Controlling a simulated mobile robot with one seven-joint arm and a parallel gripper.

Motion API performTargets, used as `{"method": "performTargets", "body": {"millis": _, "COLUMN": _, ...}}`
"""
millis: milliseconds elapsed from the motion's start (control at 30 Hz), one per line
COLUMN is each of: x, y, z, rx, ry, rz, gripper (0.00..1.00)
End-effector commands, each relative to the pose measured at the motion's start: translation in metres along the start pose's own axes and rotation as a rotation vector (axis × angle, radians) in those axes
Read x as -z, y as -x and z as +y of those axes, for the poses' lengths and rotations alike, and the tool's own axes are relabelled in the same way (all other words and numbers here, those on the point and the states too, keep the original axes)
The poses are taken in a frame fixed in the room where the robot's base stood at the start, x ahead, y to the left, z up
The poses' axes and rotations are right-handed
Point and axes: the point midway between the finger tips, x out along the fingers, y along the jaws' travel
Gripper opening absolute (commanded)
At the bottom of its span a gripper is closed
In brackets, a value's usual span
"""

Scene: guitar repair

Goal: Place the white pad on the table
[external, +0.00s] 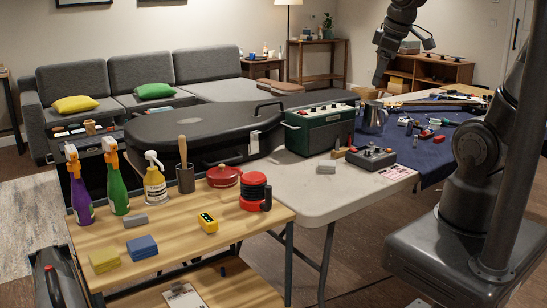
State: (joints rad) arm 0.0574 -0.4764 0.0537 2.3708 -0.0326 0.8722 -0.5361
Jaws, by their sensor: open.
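My gripper (379,82) hangs in the air above the back of the table, pointing down; it is open, with nothing seen in it. A small pale grey-white block (327,167) lies flat on the white folding table (285,187), well below and to the left of my gripper. Another small grey block (134,222) lies on the wooden cart top (170,250) at the front left. I cannot tell for certain which of these is the white pad. My gripper is apart from both.
A green amplifier (317,131), a metal pitcher (373,118) and a grey pedal box (371,157) stand on the table. A dark blue cloth (440,150) with several small tools covers its right part. Spray bottles (78,185) stand on the cart. The white table's front is mostly clear.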

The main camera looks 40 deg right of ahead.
Motion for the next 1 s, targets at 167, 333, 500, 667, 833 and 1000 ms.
{"method": "performTargets", "body": {"millis": 167, "x": -0.030, "y": 0.025, "z": -0.021, "rx": -0.003, "ry": -0.319, "rz": 0.078, "gripper": 0.75}}
{"method": "performTargets", "body": {"millis": 333, "x": -0.046, "y": 0.034, "z": -0.032, "rx": 0.011, "ry": -0.505, "rz": 0.119, "gripper": 0.75}}
{"method": "performTargets", "body": {"millis": 500, "x": -0.050, "y": 0.035, "z": -0.036, "rx": 0.018, "ry": -0.562, "rz": 0.129, "gripper": 0.75}}
{"method": "performTargets", "body": {"millis": 667, "x": -0.050, "y": 0.035, "z": -0.035, "rx": 0.018, "ry": -0.562, "rz": 0.128, "gripper": 0.75}}
{"method": "performTargets", "body": {"millis": 833, "x": -0.050, "y": 0.035, "z": -0.035, "rx": 0.018, "ry": -0.561, "rz": 0.128, "gripper": 0.75}}
{"method": "performTargets", "body": {"millis": 1000, "x": -0.050, "y": 0.035, "z": -0.035, "rx": 0.017, "ry": -0.560, "rz": 0.128, "gripper": 0.75}}
